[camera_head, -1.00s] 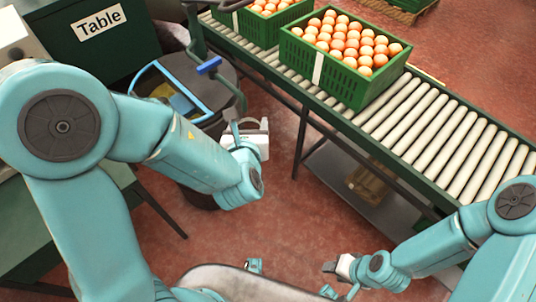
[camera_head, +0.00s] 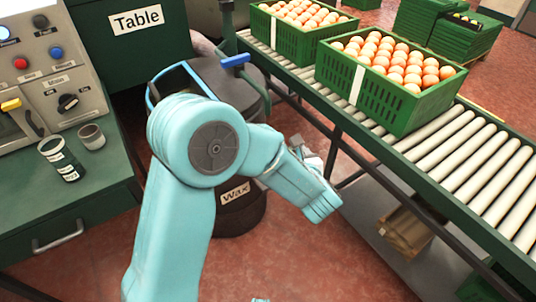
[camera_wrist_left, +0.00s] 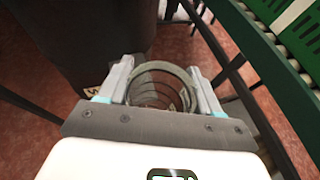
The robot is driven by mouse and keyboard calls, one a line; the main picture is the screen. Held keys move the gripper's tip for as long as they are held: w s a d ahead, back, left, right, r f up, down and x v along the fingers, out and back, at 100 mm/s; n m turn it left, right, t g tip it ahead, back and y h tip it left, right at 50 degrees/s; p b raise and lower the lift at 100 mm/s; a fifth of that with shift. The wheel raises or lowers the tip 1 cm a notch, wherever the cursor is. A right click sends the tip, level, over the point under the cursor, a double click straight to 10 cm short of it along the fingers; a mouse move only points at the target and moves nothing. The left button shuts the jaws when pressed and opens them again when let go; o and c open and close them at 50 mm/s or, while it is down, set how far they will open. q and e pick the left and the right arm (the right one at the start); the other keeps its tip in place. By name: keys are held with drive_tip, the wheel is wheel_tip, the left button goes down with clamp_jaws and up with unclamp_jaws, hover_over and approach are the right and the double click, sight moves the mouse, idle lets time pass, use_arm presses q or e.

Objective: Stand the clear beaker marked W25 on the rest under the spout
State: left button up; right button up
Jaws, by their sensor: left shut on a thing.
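My left gripper (camera_wrist_left: 162,88) is shut on a clear, see-through beaker (camera_wrist_left: 158,72), seen from above between its two fingers in the left wrist view. No marking on it can be read. In the head view the left gripper (camera_head: 308,152) is mostly hidden behind my own forearm, to the right of the dark wax drum (camera_head: 236,192). A tap-like pipe with a blue lever (camera_head: 235,61) stands at the drum's upper right edge. A blue frame (camera_head: 158,88) sits at the drum's top; I cannot make out the rest.
A labelled beaker (camera_head: 62,160) and a small grey cup (camera_head: 91,137) stand on the green table (camera_head: 105,182) beside a control panel (camera_head: 50,70).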

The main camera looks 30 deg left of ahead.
use_arm(q)
drive_tip(key=w+a+b, duration=0.1)
drive_tip(key=w+a, duration=0.3)
drive_tip(key=a, duration=0.6)
wheel_tip(320, 180, down, 7)
drive_tip(key=b, duration=0.3)
drive_tip(key=shift+w+a+f+b, duration=0.15)
drive_tip(key=shift+w+a+b, duration=0.2)
drive_tip(key=shift+a, duration=0.1)
drive_tip(key=o, duration=1.5)
